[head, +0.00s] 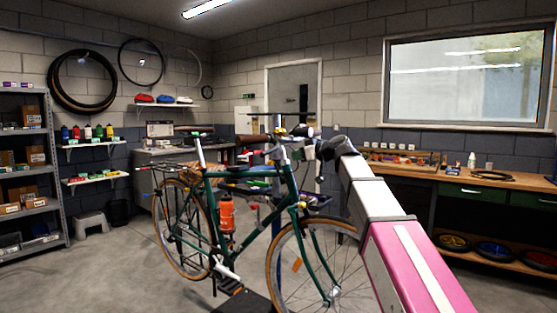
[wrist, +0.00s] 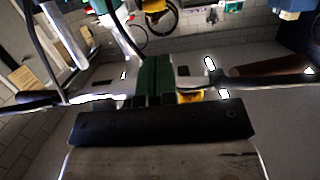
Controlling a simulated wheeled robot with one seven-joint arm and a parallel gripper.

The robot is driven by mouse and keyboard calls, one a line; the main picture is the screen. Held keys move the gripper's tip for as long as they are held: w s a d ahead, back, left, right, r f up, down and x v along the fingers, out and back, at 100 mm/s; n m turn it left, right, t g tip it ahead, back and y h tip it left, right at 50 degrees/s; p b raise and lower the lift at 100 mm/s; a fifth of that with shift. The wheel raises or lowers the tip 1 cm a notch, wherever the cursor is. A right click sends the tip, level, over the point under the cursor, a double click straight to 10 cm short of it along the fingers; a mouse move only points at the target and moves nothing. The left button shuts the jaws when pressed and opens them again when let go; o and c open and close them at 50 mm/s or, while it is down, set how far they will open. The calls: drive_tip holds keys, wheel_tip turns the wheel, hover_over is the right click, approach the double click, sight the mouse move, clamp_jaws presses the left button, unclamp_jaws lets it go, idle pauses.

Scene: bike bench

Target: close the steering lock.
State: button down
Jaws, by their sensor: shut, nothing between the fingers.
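A green bicycle (head: 245,229) stands with its handlebar (head: 276,139) high in the middle of the head view. Its green head tube (wrist: 153,76) shows close up in the wrist view, with the handlebar running across. My gripper (wrist: 154,101) is shut and empty, its fingers directly in front of the head tube. I cannot tell whether they touch it. In the head view my arm reaches in from the right to the handlebar, and the fingertips are hard to make out. I cannot pick out the steering lock for certain. A small yellow part (wrist: 190,96) shows beside the fingers.
An orange bottle (head: 226,214) sits in the bike frame. A wooden workbench (head: 460,178) runs along the right wall under the window. The floor left of the bike is clear.

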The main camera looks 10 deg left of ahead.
drive_tip(key=x, duration=1)
drive_tip(key=shift+x, duration=1.35)
drive_tip(key=shift+w+d, duration=0.1)
drive_tip(key=v, duration=1.1)
